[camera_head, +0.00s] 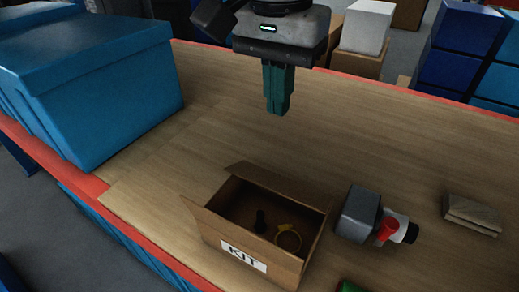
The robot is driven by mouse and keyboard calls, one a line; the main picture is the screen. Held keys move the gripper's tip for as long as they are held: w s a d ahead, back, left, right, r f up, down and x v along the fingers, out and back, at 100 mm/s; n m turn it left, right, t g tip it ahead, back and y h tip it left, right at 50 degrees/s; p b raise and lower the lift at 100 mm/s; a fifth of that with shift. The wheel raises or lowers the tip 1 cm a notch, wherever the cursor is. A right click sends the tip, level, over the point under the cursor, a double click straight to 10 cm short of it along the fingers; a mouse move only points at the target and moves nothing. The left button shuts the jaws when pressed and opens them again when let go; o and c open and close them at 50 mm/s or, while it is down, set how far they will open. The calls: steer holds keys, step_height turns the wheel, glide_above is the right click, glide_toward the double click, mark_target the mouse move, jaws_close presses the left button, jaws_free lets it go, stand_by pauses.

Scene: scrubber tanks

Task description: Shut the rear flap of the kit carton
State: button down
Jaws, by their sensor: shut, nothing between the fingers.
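The kit carton (215,233) is a brown cardboard box with a white KIT label on its front, standing on the wooden bench at the lower middle. Its top is open and shows the inside. The rear flap (275,180) is a cardboard strip along the far edge, not lying over the opening; its exact tilt is hard to tell. A dark upright part and a yellow ring lie inside. My gripper (277,112) points down with its green fingers shut and empty. It is above the bench, beyond the carton's rear edge and apart from it.
A grey and white device with a red knob (388,228) lies right of the carton. A folded tan packet (472,215) is farther right. A large blue bin (95,95) fills the left. A green thing (350,286) shows at the bottom edge. Bench behind the carton is clear.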

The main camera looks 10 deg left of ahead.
steer(key=p, duration=0.2)
glide_above(270, 187)
steer(key=w, duration=0.1)
steer(key=f, duration=1.1)
steer(key=shift+d+f, duration=0.2)
steer(key=shift+f, duration=0.15)
steer(key=shift+s+a+f, duration=0.1)
steer(key=shift+s+f, duration=0.1)
steer(key=shift+f, duration=0.25)
steer(key=shift+s+a+f, duration=0.1)
steer(key=shift+s+f, duration=0.05)
steer(key=shift+f, duration=0.25)
steer(key=shift+s+f+t+b, duration=0.2)
steer(key=shift+f+t+b, duration=0.1)
steer(key=shift+b, duration=0.35)
steer(key=shift+s+a+b, duration=0.1)
steer(key=shift+s+b, duration=0.05)
steer(key=shift+b, duration=0.15)
steer(key=shift+f+t, duration=0.15)
steer(key=shift+t, duration=0.15)
steer(key=shift+s+a+f+b, duration=0.2)
steer(key=shift+s+f+b, duration=0.3)
steer(key=shift+f+b, duration=0.3)
steer(key=shift+s+a+f+b, duration=0.15)
steer(key=shift+s+f+b, duration=0.4)
steer(key=shift+b, duration=0.45)
steer(key=shift+f, duration=0.1)
steer(key=shift+r, duration=0.2)
